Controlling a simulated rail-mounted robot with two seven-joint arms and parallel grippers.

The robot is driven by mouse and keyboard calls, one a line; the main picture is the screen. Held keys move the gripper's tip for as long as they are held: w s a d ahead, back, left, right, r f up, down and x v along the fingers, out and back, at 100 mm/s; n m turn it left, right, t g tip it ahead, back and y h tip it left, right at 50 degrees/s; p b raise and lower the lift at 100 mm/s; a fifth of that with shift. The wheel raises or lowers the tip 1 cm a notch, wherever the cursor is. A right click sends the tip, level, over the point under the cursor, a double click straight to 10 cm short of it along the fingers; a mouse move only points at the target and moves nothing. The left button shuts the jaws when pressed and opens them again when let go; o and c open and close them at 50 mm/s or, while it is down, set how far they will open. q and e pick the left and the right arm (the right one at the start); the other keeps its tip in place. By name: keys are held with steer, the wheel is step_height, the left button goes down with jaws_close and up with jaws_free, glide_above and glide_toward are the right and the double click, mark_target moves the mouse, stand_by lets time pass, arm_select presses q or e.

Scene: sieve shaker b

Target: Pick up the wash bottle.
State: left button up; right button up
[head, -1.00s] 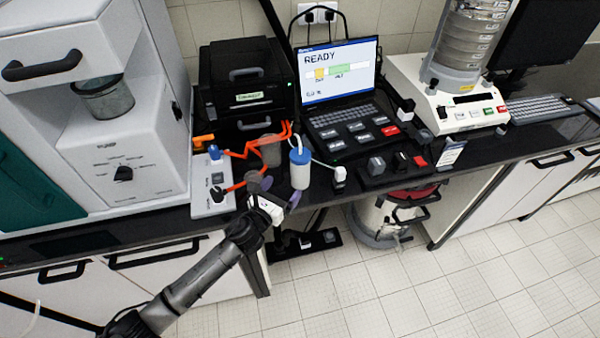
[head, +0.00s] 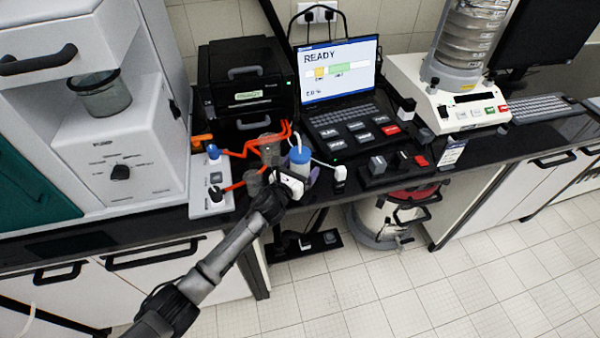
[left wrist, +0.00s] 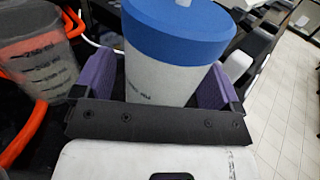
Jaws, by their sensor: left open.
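The wash bottle (head: 299,160) has a white body and a blue cap and stands upright near the front edge of the black bench. My left gripper (head: 286,180) is in front of it at bench height and hides its lower part. In the left wrist view the wash bottle (left wrist: 160,75) stands between the two purple finger pads of my left gripper (left wrist: 155,88). The jaws are open, with one pad on each side of the bottle. I cannot tell whether either pad touches it. My right gripper is not in view.
A grey translucent beaker (head: 269,150) stands just left of the bottle; it also shows in the left wrist view (left wrist: 38,55). A laptop (head: 340,85) stands behind. A black button box (head: 390,168) is to the right.

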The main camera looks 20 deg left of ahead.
arm_select(q)
steer(key=c, duration=0.7)
steer(key=shift+r, duration=0.15)
